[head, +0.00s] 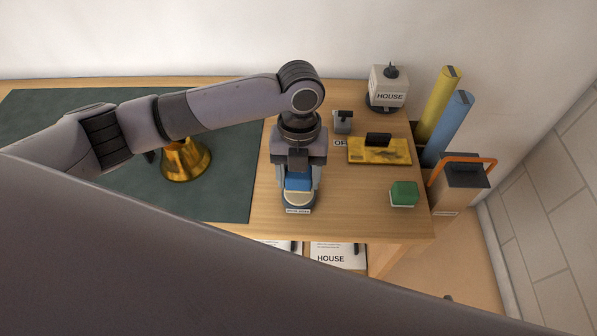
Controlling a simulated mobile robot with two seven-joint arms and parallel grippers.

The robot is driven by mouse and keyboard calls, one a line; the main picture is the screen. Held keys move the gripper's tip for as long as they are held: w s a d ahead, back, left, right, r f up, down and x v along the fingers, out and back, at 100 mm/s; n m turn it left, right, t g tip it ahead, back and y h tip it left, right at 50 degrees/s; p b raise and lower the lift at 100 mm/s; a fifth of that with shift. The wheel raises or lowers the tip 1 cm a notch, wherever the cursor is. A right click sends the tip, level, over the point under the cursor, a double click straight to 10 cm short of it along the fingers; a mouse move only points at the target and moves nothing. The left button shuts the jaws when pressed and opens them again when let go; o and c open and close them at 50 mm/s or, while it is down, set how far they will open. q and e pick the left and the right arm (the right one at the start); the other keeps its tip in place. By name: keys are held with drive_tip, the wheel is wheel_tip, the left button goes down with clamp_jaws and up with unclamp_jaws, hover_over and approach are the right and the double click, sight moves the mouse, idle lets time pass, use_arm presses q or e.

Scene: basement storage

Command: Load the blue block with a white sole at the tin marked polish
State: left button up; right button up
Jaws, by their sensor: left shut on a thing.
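My left gripper (299,178) points down over the front edge of the wooden table and is shut on the blue block (298,184). A pale strip shows under the block, which looks like its white sole. Directly below is a round, shallow tin (299,204) with a cream-coloured inside and a small label at its front, too small to read surely. The block overlaps the tin's back part in the head view; I cannot tell whether they touch. The fingers hide part of the block. My right gripper is not in view.
A brass bell-shaped thing (187,163) stands on the green mat (225,200). To the right are a yellow plate with a black handle (379,149), a green block (404,194) and a grey HOUSE container (388,88). Yellow and blue rolls (448,128) stand beyond the table's right edge.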

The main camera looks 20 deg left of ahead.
sight(299, 174)
use_arm(q)
drive_tip(key=shift+r+p, duration=1.9)
drive_tip(key=shift+r, duration=0.35)
drive_tip(key=shift+f, duration=0.1)
